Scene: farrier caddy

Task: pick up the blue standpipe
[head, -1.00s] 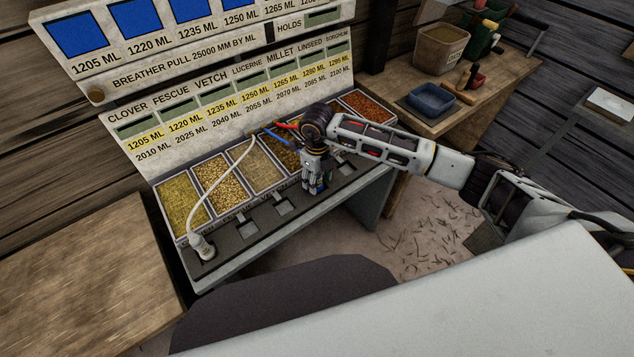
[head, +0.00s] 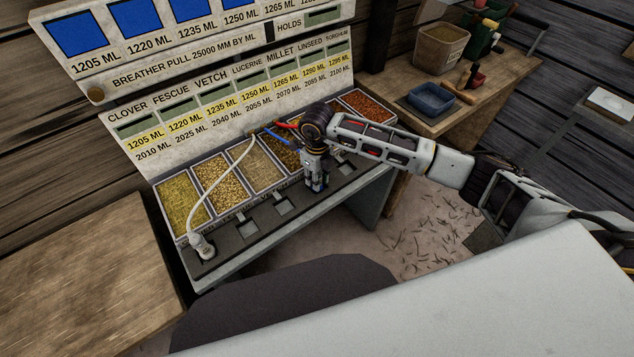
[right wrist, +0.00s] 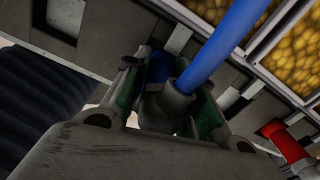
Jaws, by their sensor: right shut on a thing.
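The blue standpipe (right wrist: 222,45) shows in the right wrist view as a blue tube rising from a dark grey collar, with another blue part between the fingers. My right gripper (right wrist: 170,100) is shut on it, a green-lined finger on either side. In the head view my right gripper (head: 317,183) points down at the dark front ledge of the seed counter, with a bit of blue between its fingertips. A blue length (head: 275,136) shows behind the wrist. The pipe's lower end is hidden, so I cannot tell whether it touches the ledge. My left gripper is out of view.
A white standpipe (head: 204,247) with a curved hose stands at the ledge's left end. Empty square sockets (head: 248,229) lie between it and my gripper. A red part (right wrist: 285,142) is close by in the wrist view. Seed trays (head: 217,182) line the counter behind.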

